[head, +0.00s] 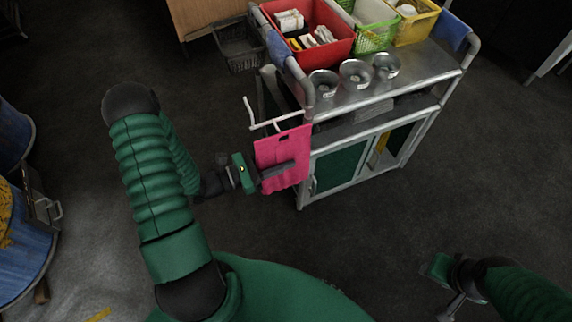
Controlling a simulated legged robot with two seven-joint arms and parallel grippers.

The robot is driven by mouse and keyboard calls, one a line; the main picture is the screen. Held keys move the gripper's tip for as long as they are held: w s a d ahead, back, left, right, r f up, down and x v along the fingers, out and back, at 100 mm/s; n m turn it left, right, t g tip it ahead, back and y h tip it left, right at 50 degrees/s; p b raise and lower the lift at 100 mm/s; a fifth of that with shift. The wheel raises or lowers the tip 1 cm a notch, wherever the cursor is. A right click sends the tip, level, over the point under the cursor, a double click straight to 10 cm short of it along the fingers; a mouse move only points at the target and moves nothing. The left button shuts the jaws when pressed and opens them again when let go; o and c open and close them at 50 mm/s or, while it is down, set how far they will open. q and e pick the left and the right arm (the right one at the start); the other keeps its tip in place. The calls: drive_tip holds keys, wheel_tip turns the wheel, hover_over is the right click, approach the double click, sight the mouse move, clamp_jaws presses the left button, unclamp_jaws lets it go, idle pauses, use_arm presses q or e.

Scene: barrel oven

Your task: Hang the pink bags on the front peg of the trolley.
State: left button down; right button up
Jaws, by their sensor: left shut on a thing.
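A pink bag (295,147) hangs upright at the near left corner of the trolley (412,88), with a dark handle slot near its top. My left gripper (279,177) is shut on the bag's lower middle, its dark fingers lying across the pink face. A pale peg (276,121) sticks out from the trolley's left end, just above the bag's top edge. I cannot tell whether the peg passes through the bag's slot. Only one pink bag shows clearly. My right gripper (445,284) is low at the right, away from the trolley; its fingers are unclear.
The trolley top holds a red crate (334,47), a green basket (372,40), a yellow basket (415,29) and metal cups (355,74). Blue barrels (30,245) stand at the left. The floor between is clear.

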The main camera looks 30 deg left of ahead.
use_arm(q)
drive_tip(key=shift+w+a+f, duration=0.1)
drive_tip(key=shift+w+a, duration=0.1)
drive_tip(key=shift+a, duration=0.25)
drive_tip(key=shift+w+a+f, duration=0.1)
drive_tip(key=shift+w+a, duration=0.05)
drive_tip(key=shift+a, duration=0.25)
drive_tip(key=shift+w+a+f+b, duration=0.4)
drive_tip(key=shift+w+a, duration=0.2)
drive_tip(key=shift+a, duration=0.15)
use_arm(e)
drive_tip(key=shift+a+f, duration=0.2)
drive_tip(key=shift+f, duration=0.15)
use_arm(q)
drive_tip(key=shift+d, duration=0.1)
use_arm(e)
drive_tip(key=shift+d, duration=0.1)
use_arm(q)
drive_tip(key=c, duration=0.9)
unclamp_jaws()
